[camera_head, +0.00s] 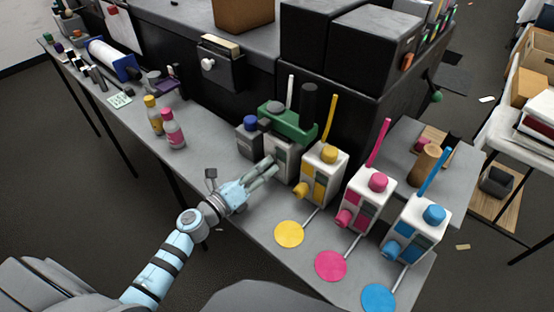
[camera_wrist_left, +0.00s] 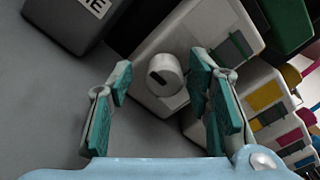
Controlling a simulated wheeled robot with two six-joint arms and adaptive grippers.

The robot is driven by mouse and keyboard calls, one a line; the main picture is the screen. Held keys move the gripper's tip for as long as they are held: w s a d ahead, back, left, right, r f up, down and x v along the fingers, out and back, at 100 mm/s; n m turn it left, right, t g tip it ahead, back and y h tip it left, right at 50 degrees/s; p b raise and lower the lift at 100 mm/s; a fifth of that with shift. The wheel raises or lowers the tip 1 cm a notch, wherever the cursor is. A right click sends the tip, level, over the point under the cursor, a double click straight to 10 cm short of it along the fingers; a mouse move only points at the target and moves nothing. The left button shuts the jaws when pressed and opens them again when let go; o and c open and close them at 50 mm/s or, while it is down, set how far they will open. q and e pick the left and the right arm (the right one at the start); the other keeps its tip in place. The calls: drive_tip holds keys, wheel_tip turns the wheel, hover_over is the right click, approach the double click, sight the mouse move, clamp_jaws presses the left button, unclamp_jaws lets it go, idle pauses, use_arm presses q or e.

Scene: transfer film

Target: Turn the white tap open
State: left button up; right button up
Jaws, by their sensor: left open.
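The white tap (camera_wrist_left: 165,75) is a round knob with a dark slot, on the front of a white dispenser (camera_wrist_left: 195,35). In the head view the white dispenser (camera_head: 284,165) stands on the long grey table, and my gripper hides its tap. My left gripper (camera_head: 270,172) is open and reaches toward the dispenser's front. In the left wrist view its teal-padded fingers (camera_wrist_left: 160,88) stand apart on either side of the knob, with clear space between the pads and the knob. My right gripper is not in view.
Yellow (camera_head: 323,172), magenta (camera_head: 367,195) and blue (camera_head: 415,228) dispensers stand to the right, with matching coloured discs before them. A dark grey container (camera_head: 250,140) is close on the left. Two bottles (camera_head: 173,130) stand further left. The table between bottles and gripper is clear.

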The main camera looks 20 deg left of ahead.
use_arm(q)
drive_tip(key=shift+s+r, duration=0.2)
drive_tip(key=shift+s, duration=0.05)
drive_tip(key=shift+c, duration=1.2)
clamp_jaws()
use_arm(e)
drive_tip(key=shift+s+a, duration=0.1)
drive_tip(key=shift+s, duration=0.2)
